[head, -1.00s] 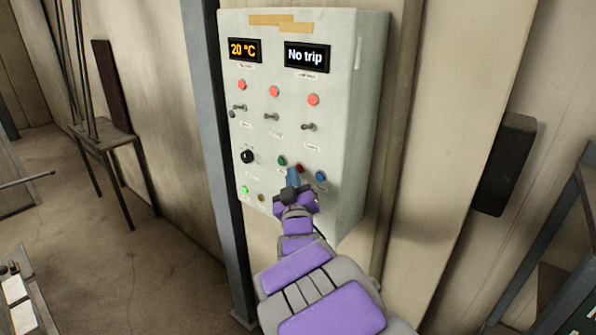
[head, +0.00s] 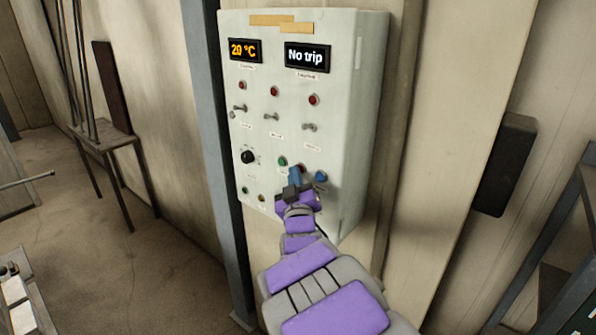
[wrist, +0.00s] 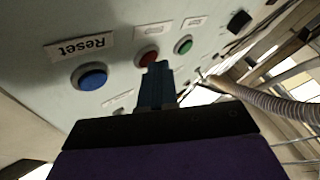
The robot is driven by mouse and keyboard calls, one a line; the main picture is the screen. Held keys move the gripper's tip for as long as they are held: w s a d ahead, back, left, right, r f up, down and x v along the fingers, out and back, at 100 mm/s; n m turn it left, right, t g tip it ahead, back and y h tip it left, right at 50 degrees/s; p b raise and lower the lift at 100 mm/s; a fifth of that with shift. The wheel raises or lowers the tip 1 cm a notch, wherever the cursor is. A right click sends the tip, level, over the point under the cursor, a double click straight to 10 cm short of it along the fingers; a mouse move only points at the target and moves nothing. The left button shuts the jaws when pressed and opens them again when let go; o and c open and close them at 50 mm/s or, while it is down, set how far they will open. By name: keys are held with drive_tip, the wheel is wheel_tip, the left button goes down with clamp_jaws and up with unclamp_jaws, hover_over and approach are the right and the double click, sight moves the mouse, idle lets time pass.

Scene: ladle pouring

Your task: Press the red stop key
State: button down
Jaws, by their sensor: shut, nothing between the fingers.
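The red stop key (wrist: 147,58) is on the lower part of the pale control box (head: 352,130), between a green key (wrist: 183,45) and a blue key (wrist: 90,76) labelled Reset. In the wrist view my gripper (wrist: 158,68) is shut and empty, its blue fingertips overlapping the lower edge of the red key. Whether they touch it or sit just in front cannot be told. In the head view my gripper (head: 294,174) largely hides the red key. The three upper lamps (head: 274,91) are dark red and unlit.
The displays read 20 °C (head: 244,50) and No trip (head: 306,57). Three toggle switches (head: 271,117) and a black knob (head: 248,157) are on the same face. A ribbed hose (wrist: 265,105) runs beside the box in the wrist view.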

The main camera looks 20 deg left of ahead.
idle(0.3)
drive_tip(key=shift+s+a+b, duration=0.25)
drive_tip(key=shift+s+b, duration=0.35)
drive_tip(key=shift+s, duration=0.1)
drive_tip(key=s+b, duration=0.1)
drive_tip(key=s+a, duration=0.1)
drive_tip(key=s, duration=0.1)
drive_tip(key=s+a+b, duration=0.1)
drive_tip(key=shift+s+b, duration=0.3)
drive_tip(key=shift+s, duration=0.05)
idle(0.5)
